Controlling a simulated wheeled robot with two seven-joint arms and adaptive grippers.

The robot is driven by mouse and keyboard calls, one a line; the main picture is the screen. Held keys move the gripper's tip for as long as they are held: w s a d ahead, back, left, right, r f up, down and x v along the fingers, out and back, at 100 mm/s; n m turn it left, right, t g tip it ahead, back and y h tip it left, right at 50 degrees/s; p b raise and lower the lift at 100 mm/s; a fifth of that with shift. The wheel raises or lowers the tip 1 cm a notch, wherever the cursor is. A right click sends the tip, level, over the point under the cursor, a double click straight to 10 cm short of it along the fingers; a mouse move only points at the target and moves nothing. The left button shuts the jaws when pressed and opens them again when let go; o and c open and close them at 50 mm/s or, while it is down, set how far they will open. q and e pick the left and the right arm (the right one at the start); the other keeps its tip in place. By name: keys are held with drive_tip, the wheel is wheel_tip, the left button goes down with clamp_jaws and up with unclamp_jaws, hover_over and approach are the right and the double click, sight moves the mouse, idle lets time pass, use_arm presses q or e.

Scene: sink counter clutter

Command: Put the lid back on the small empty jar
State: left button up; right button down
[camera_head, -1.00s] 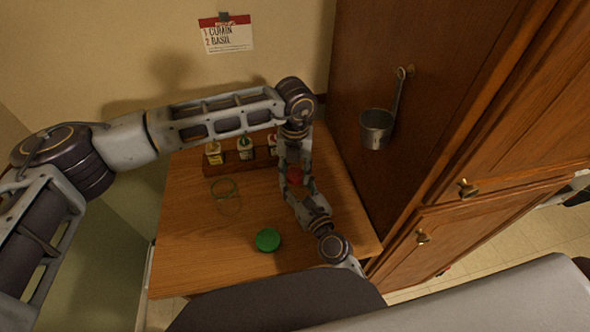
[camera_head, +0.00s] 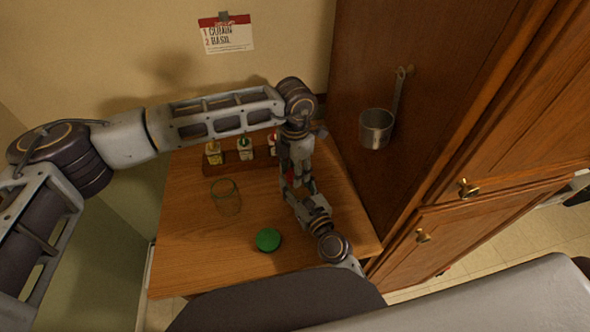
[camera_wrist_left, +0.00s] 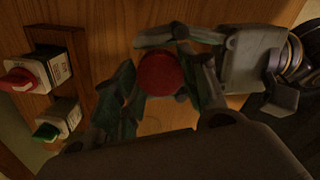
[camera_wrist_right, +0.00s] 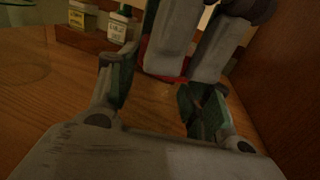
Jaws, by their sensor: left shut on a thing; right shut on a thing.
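An empty glass jar (camera_head: 227,198) stands open on the left part of the counter. A green lid (camera_head: 268,239) lies on the wood nearer the front, apart from the jar. A red round-topped thing (camera_wrist_left: 162,73) is between both grippers; its lower part is hidden. My left gripper (camera_head: 291,172) reaches it from above and is shut on it. My right gripper (camera_wrist_right: 160,88) comes from the front and is shut on it too, its fingers at either side. The red thing also shows in the right wrist view (camera_wrist_right: 163,62), partly covered by left fingers.
A wooden rack (camera_head: 222,166) with several small capped bottles stands at the back. A tall wooden cabinet (camera_head: 430,90) with a hanging metal cup (camera_head: 376,128) bounds the right side. A note (camera_head: 227,35) is on the wall. The counter's left half is mostly clear.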

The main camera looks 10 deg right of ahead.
use_arm(q)
drive_tip(key=shift+m, duration=1.7)
drive_tip(key=o, duration=1.1)
drive_tip(key=shift+r, duration=0.15)
drive_tip(key=shift+r, duration=2.1)
drive_tip(key=shift+f, duration=0.1)
drive_tip(key=shift+c, duration=0.2)
